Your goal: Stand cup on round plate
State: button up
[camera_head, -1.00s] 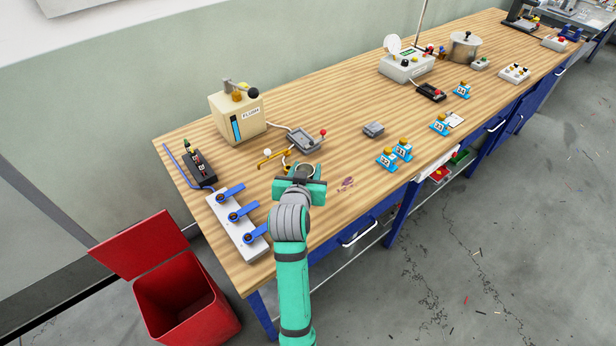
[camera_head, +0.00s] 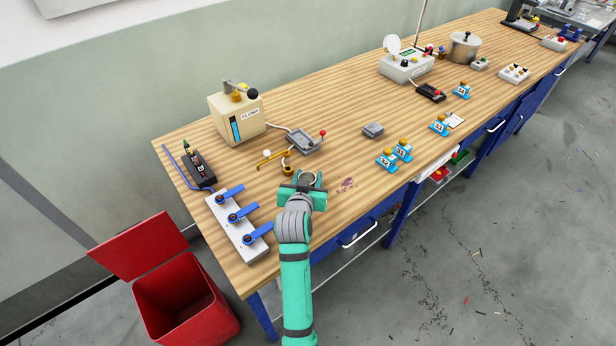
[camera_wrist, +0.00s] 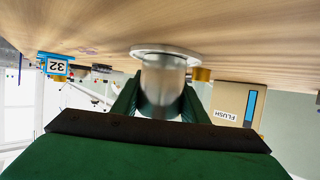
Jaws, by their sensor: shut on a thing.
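The cup is a grey metal cylinder (camera_wrist: 163,88) in the wrist view, which is upside down with the bench at the top. Its rim (camera_head: 306,177) shows in the head view. The green fingers of my gripper (camera_wrist: 158,104) are shut on its two sides. The cup's base meets the pale round plate (camera_wrist: 140,50), and the cup looks upright; whether it bears its full weight there I cannot tell. In the head view my gripper (camera_head: 305,186) hides the plate and most of the cup.
A yellow lever with a brass piece (camera_head: 287,170) stands close behind the cup. Further back is the beige FLUSH box (camera_head: 238,120). A white block with blue levers (camera_head: 236,226) lies to the left. Blue numbered stands (camera_head: 386,160) are to the right. Bare bench lies between.

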jog(key=o, duration=1.1)
jog(key=shift+s+r, duration=0.2)
jog(key=v, duration=1.1)
jog(key=shift+s+a, duration=0.1)
jog(key=shift+s, duration=0.2)
jog(key=shift+r, duration=0.1)
